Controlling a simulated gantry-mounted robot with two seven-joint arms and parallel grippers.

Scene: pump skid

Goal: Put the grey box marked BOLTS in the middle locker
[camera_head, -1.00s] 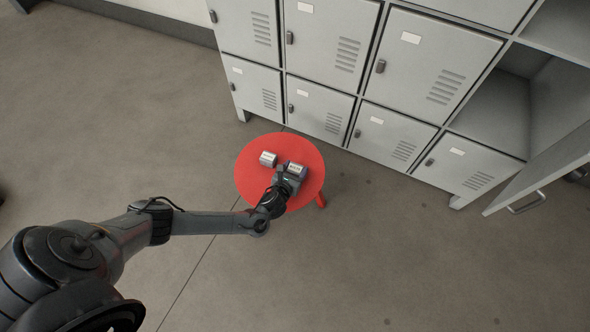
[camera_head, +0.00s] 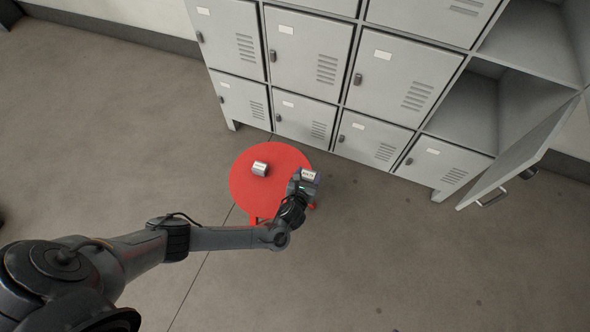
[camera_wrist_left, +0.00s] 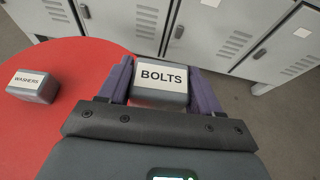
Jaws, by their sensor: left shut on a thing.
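The grey box marked BOLTS (camera_wrist_left: 160,98) is between the fingers of my left gripper (camera_wrist_left: 160,88) in the left wrist view. My left gripper is shut on it. In the head view the box (camera_head: 308,176) is at my left gripper (camera_head: 303,182), over the right edge of the red round table. The lockers stand at the back. An open middle-row compartment (camera_head: 464,108) shows at the right, and its door (camera_head: 520,155) is swung outward. My right gripper is not in view.
A box marked WASHERS (camera_wrist_left: 34,86) sits on the red table (camera_wrist_left: 70,60); it also shows in the head view (camera_head: 260,168). The other locker doors (camera_head: 376,140) near it are shut. An open upper compartment (camera_head: 530,45) is above. The floor right of the table is clear.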

